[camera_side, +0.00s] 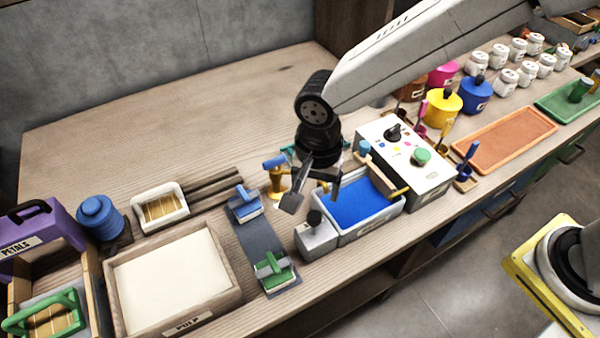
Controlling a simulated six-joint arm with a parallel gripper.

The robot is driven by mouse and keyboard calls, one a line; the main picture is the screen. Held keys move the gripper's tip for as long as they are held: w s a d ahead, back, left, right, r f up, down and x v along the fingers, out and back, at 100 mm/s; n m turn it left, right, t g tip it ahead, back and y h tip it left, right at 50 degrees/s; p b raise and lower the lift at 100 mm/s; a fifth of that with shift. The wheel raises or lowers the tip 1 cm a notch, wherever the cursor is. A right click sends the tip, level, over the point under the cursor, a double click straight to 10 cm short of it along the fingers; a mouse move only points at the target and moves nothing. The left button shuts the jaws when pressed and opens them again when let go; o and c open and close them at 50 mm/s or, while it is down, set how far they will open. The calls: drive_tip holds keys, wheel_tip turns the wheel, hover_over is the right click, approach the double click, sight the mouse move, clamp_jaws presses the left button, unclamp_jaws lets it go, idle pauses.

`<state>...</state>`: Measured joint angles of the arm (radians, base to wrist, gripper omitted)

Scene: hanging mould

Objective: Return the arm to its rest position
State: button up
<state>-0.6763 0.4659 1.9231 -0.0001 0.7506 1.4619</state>
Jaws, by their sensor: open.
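My arm reaches in from the upper right. My gripper (312,190) points down over the bench near the left end of the blue-filled tray (362,205). Its two fingers are apart, with nothing visible between them. A small yellow stand with a blue top (276,178) is just left of the gripper and partly behind a finger. How high the fingers are above the tray is hard to tell from this angle.
A white control box (405,160) with knobs stands right of the tray. Left are blue (244,204) and green (273,270) handled tools, the pulp vat (172,280) and the purple petals box (38,236). Coloured pots (443,108) stand beneath the arm. The back-left bench is clear.

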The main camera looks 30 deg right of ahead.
idle(0.3)
drive_tip(key=s+d+n+t, duration=0.1)
drive_tip(key=d+n, duration=0.3)
drive_tip(key=d, duration=0.9)
drive_tip(key=s+d+r+n+t, duration=0.1)
drive_tip(key=s+d+n, duration=0.3)
drive_tip(key=d, duration=0.9)
drive_tip(key=shift+d+n+t, duration=0.25)
drive_tip(key=shift+n+t, duration=0.05)
drive_tip(key=shift+n, duration=0.2)
